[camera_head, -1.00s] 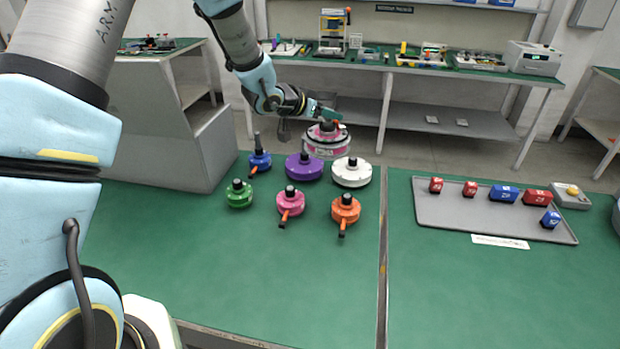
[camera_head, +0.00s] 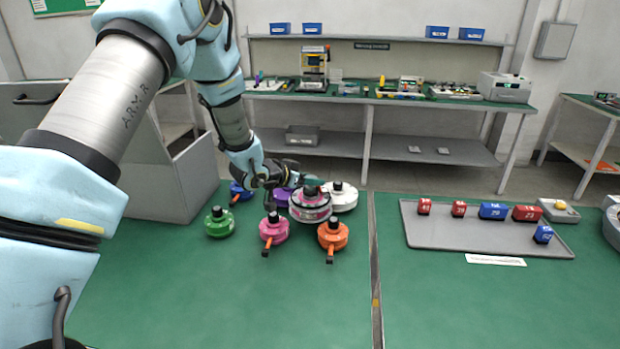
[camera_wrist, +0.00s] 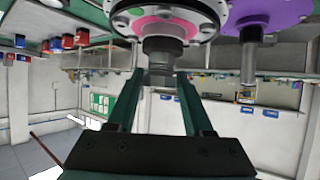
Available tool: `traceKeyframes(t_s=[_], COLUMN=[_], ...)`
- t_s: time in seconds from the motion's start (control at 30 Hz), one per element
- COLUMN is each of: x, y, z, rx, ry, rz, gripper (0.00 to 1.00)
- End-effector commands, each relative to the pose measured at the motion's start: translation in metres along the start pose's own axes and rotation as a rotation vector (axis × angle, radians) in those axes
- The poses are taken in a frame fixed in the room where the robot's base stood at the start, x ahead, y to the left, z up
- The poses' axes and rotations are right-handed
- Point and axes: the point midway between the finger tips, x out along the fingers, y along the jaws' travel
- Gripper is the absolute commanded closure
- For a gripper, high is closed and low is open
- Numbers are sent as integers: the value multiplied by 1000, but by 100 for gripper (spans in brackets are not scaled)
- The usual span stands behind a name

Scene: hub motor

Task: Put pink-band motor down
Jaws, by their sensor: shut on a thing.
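The pink-band motor (camera_head: 310,207), a silvery white disc with a pink band and a dark hub, is in my gripper (camera_head: 299,181). In the wrist view, the green fingers (camera_wrist: 160,76) are shut on its dark shaft and the motor (camera_wrist: 205,14) shows at the top edge. In the head view it partly covers the purple motor (camera_head: 282,196) and the white motor (camera_head: 344,198). It looks held above the green table (camera_head: 240,295); the gap below it is hard to judge. The purple motor (camera_wrist: 268,14) also shows beside it in the wrist view.
Close by stand a green motor (camera_head: 219,224), a pink motor (camera_head: 273,231), an orange motor (camera_head: 333,237) and a blue motor (camera_head: 238,192). A grey tray (camera_head: 450,237) with several red and blue blocks lies right. The table's near part is clear.

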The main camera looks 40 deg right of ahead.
Motion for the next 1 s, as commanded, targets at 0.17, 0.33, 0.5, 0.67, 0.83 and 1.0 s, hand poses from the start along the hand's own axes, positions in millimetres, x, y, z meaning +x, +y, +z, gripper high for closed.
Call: traceKeyframes(t_s=[0.17,0.33,0.5,0.67,0.83,1.0], x=[14,21,20,20,19,19], y=[1,2,2,2,1,1], z=[25,39,37,39,37,36], rx=[1,0,0,-1,-1,0], ry=[-1,-7,-5,-9,-6,-4], rz=[2,3,3,3,2,1], gripper=[100,100,100,33,19,19])
